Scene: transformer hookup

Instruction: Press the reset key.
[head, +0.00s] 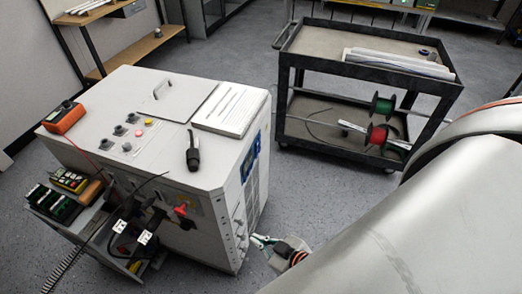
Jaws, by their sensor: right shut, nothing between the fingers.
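A pale grey transformer cabinet (185,90) stands at the left. Its top carries a red button (139,133), a yellow button (148,121) and several dark knobs (119,130). I cannot tell which control is the reset key. The cabinet's right side has a blue panel (250,158) and small pale fittings (240,224) low near the front corner. My right gripper (262,241) is shut and empty beside these low fittings; I cannot tell whether it touches them. My right arm fills the lower right and hides the floor there. My left gripper is out of view.
An orange meter (63,117) and a black handheld tool (192,150) lie on the cabinet top. A side shelf (98,252) with cables and instruments projects at the front. A dark cart (315,40) with green and red wire spools stands behind. Floor is clear between cabinet and cart.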

